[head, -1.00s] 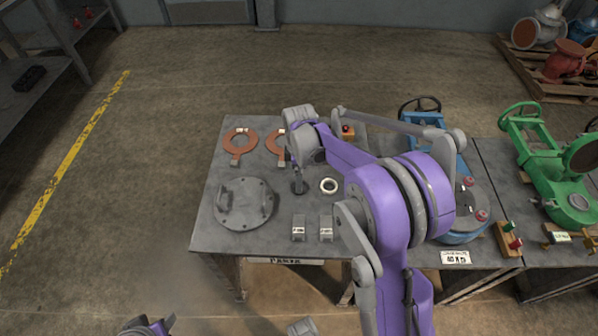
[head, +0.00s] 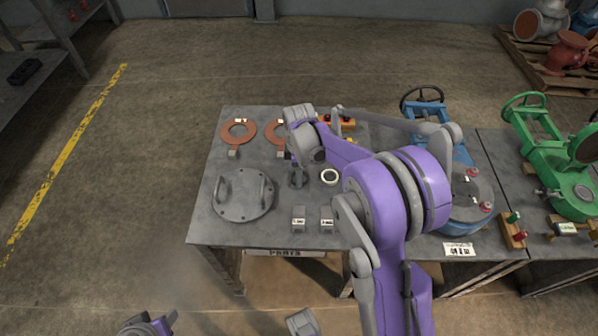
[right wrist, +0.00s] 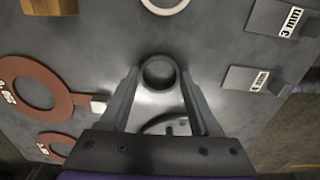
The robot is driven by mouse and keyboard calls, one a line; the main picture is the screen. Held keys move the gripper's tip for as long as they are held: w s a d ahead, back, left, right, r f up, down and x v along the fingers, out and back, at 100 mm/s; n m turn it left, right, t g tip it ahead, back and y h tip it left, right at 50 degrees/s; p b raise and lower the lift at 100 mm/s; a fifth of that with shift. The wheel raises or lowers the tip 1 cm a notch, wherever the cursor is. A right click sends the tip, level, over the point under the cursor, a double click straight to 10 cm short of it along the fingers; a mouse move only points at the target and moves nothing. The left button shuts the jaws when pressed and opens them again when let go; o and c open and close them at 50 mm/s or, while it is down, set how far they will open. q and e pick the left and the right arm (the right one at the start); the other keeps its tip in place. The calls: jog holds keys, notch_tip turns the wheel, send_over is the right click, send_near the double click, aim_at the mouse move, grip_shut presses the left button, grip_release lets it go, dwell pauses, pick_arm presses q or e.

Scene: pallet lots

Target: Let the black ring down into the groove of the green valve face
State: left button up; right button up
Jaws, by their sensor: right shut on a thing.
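The black ring (right wrist: 158,72) is between the fingertips of my right gripper (right wrist: 158,88) in the right wrist view, and the gripper is shut on it. In the head view the right gripper (head: 297,178) is low over the parts table, left of a white ring (head: 330,177). The ring itself is hard to make out there. The green valve (head: 548,150) stands at the far right, well away from the gripper. Its round face (head: 584,193) points up near the right edge; its groove is too small to tell. My left gripper (head: 150,326) is partly cut off at the bottom left.
A grey handled cover (head: 243,196), copper-coloured rings (head: 238,132) and two labelled blocks (head: 299,219) lie on the parts table (head: 212,225). A blue valve (head: 462,205) stands between my right gripper and the green valve. A red-and-green part (head: 512,230) lies in front.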

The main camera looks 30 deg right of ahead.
jog(key=c, duration=0.4)
jog(key=shift+r+p, duration=1.65)
jog(key=shift+r, duration=0.9)
